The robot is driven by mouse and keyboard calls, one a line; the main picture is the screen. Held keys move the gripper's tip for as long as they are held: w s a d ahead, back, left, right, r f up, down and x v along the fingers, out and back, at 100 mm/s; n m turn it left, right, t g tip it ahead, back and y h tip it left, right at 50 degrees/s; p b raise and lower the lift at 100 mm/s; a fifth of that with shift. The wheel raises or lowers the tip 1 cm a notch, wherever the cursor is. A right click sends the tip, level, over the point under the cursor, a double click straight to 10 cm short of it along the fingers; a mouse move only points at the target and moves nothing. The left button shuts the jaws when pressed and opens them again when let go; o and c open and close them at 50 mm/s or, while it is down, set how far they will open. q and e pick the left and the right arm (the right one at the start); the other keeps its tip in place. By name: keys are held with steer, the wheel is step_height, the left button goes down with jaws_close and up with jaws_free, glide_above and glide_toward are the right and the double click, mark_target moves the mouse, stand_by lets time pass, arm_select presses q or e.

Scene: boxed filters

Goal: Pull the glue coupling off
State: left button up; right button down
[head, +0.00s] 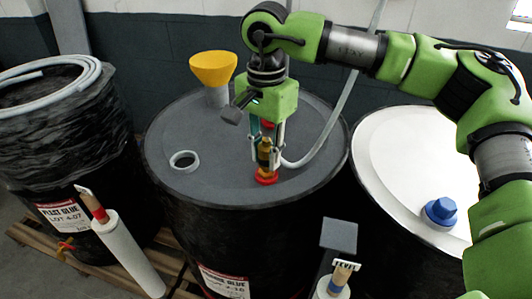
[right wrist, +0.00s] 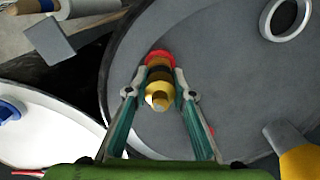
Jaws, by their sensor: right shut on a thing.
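The glue coupling (head: 264,157), brass and dark with a red ring at its foot, stands upright on the grey lid (head: 215,130) of the middle drum. My right gripper (head: 267,150) points down from above and is shut around it. In the right wrist view, the coupling (right wrist: 158,92) sits between both fingers of the gripper (right wrist: 160,88), its red ring (right wrist: 159,57) on the lid. A pale hose (head: 330,130) curves down to beside the coupling; whether it joins is hidden by the fingers. My left gripper is not in view.
A yellow funnel (head: 213,68) and an open ring (head: 184,161) are on the same lid. A white-topped drum with a blue cap (head: 440,212) is right; a wrapped drum with a coiled hose (head: 50,85) is left. White cylinders (head: 130,255) stand in front.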

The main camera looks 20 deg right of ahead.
mark_target(266, 140)
steer(key=shift+r, duration=0.3)
steer(key=shift+r+p, duration=1.2)
steer(key=shift+r, duration=0.55)
steer(key=shift+r+p, duration=3)
steer(key=shift+r, duration=1.5)
